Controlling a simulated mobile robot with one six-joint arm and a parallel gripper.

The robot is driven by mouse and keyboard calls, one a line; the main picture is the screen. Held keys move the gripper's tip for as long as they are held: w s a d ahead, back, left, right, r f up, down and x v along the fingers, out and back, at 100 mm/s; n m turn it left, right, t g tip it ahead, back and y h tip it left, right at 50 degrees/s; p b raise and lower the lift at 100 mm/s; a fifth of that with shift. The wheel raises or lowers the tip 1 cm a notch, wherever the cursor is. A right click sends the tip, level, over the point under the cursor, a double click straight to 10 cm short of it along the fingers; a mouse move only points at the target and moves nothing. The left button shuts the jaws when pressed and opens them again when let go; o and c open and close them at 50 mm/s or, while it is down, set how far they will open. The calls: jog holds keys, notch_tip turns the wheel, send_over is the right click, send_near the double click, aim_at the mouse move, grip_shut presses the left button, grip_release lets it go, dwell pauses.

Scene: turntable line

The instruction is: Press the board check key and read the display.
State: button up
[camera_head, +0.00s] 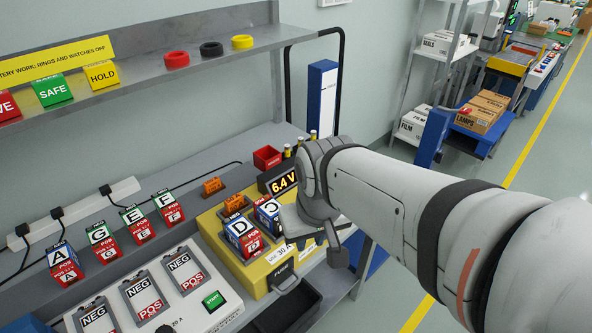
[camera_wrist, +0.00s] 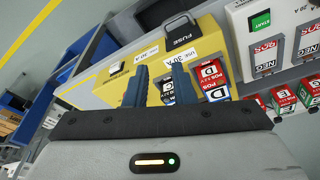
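The yellow board (camera_head: 214,219) stands on the bench. Its dark display (camera_head: 283,182) reads "6.4 V" in amber digits. In the wrist view a small pale block with a dark edge (camera_wrist: 117,69) sits on the board (camera_wrist: 92,90) beside a white label; it may be the check key, but its marking is too small to read. My gripper (camera_wrist: 160,76) is over the board, its two dark fingers apart with nothing between them. The block lies to the left of the fingertips in that view. In the head view my wrist hides the board's right part.
Battery blocks D (camera_head: 239,234) and C (camera_head: 267,212) sit in the board. A handled fuse (camera_wrist: 180,30) is at its edge. A shelf (camera_head: 150,75) runs above.

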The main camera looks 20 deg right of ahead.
grip_shut()
dwell(1.4)
